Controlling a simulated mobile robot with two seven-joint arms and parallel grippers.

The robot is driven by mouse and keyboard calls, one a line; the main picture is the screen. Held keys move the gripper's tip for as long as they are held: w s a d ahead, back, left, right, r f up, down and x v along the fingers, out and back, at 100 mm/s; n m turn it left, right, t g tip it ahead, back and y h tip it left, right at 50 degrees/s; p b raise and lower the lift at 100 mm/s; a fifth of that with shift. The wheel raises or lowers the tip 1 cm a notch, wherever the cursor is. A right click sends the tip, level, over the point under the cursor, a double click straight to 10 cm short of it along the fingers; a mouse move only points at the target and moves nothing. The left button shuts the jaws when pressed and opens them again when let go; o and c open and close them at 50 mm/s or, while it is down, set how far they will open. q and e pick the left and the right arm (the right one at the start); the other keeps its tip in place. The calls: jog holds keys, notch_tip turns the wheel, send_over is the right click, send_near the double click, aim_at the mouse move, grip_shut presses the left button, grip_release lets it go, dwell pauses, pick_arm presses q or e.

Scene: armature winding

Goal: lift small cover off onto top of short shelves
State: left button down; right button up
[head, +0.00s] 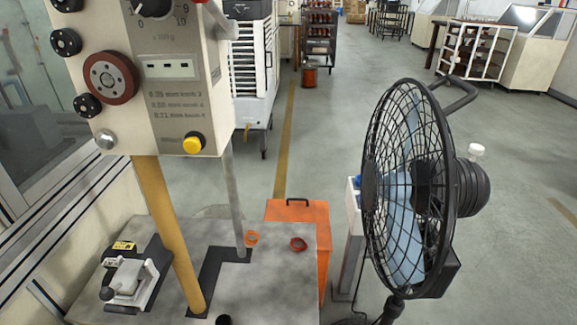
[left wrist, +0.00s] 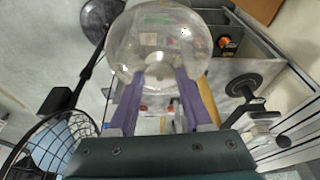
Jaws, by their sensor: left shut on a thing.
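The small cover (left wrist: 158,42) is a clear, rounded, see-through dome in the left wrist view. My left gripper (left wrist: 160,84) has purple fingers shut on the near end of the cover. The floor and other things show blurred through it. Neither the cover nor either gripper shows in the head view. I cannot make out the short shelves for certain; an orange cabinet (head: 312,213) with a black handle stands behind the grey work table in the head view.
A black caged fan (head: 410,185) stands at right, also in the left wrist view (left wrist: 50,148). A control box (head: 160,85) on a yellow post (head: 168,230) rises from the grey table (head: 265,290). Floor behind is largely clear.

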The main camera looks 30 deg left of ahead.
pick_arm(q)
jog(key=w+d+b, duration=0.2)
jog(key=d, duration=0.1)
jog(key=shift+w+f, duration=0.25)
jog(key=shift+f, duration=0.1)
jog(key=w+a+f+b, duration=0.2)
jog(key=w+a+b, duration=0.6)
jog(key=w+b, duration=0.4)
jog(key=w+a+f+b, duration=0.1)
jog(key=w+a+b, duration=0.7)
jog(key=w+b, duration=0.5)
jog(key=shift+w+f, duration=0.35)
jog(key=shift+w, duration=0.05)
jog(key=shift+a, duration=0.1)
